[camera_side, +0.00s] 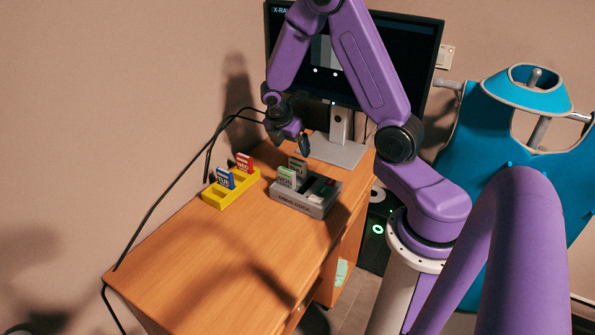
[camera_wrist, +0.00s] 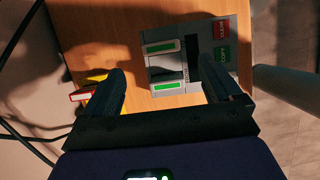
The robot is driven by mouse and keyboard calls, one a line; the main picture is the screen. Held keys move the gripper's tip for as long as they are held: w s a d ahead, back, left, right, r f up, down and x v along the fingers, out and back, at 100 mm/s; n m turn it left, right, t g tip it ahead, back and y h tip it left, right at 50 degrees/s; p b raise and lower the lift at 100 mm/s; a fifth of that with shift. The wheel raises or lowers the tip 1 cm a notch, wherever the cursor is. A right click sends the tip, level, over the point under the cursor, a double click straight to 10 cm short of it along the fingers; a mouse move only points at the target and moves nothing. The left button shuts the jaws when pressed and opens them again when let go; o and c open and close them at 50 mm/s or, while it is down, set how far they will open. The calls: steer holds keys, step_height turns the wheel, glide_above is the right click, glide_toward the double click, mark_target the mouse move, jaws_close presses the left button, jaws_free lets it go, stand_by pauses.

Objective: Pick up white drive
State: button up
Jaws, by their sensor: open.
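Two pale drives with green-marked ends stand upright in the grey dock (camera_side: 318,208). The nearer drive (camera_side: 287,177) and the one behind it (camera_side: 298,164) also show in the wrist view as a lower drive (camera_wrist: 166,87) and an upper drive (camera_wrist: 162,47). I cannot tell which one is the white drive. My gripper (camera_side: 297,142) is open and empty, above and behind the dock, apart from the drives. In the wrist view my gripper (camera_wrist: 164,80) has its fingers spread either side of the lower drive's image.
A yellow rack (camera_side: 232,192) left of the dock holds a blue drive (camera_side: 225,178) and a red drive (camera_side: 244,163). A monitor (camera_side: 425,55) stands behind on the wooden desk (camera_side: 190,255). Black cables (camera_side: 165,200) run along the left. The front desk is clear.

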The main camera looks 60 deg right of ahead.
mark_target(297, 159)
steer(key=shift+x, duration=4.65)
steer(key=c, duration=1.2)
steer(key=shift+c, duration=0.2)
steer(key=shift+r, duration=0.15)
steer(key=shift+r, duration=0.4)
steer(key=r, duration=0.2)
steer(key=shift+s+a+r, duration=0.1)
steer(key=shift+s+r, duration=0.1)
steer(key=shift+r, duration=0.1)
steer(key=s+a+r, duration=0.6)
steer(key=s+r, duration=0.3)
steer(key=s, duration=0.3)
steer(key=shift+r, duration=0.2)
